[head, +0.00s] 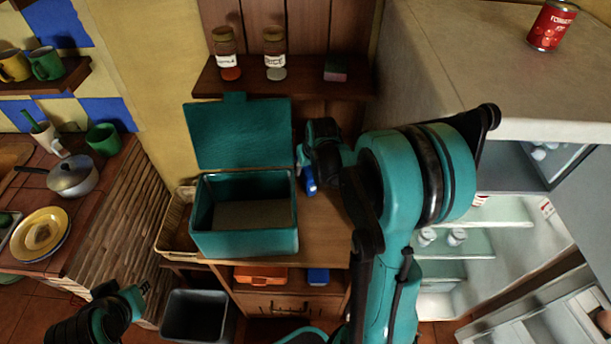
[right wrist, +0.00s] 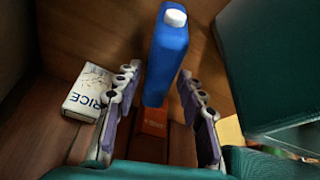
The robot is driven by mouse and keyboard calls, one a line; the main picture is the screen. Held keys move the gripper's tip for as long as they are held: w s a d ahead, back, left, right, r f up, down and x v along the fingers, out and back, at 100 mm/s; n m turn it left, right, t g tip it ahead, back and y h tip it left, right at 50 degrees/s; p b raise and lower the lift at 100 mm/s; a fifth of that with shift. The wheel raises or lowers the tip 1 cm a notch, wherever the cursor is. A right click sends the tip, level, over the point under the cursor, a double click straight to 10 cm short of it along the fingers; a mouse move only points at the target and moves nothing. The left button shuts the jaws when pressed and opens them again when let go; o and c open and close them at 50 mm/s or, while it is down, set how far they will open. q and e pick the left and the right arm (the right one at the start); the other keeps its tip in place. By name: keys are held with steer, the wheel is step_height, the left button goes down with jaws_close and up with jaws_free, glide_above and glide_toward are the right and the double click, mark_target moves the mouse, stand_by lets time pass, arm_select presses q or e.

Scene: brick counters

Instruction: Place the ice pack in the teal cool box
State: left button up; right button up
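The teal cool box (head: 246,243) stands on a wooden counter with its lid (head: 238,134) raised at the back and its inside looking empty. Its teal side shows at the right of the right wrist view (right wrist: 275,60). The ice pack (right wrist: 168,60) is blue with a white cap. In the head view the ice pack (head: 309,182) is just right of the cool box, partly hidden by my right gripper (head: 312,165). In the right wrist view, my right gripper's fingers (right wrist: 158,78) are apart on either side of it, with a gap showing. My left gripper (head: 140,292) is low at the left, its fingers unclear.
A shelf (head: 300,82) with two jars and a sponge is above the box. A wicker basket (head: 178,225) sits left of it. A dark bin (head: 195,314) is below. The open fridge (head: 490,235) is at the right. A rice box (right wrist: 88,92) lies left of the right fingers.

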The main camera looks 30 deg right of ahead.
steer(key=shift+f, duration=0.25)
stand_by(0.3)
jaws_close()
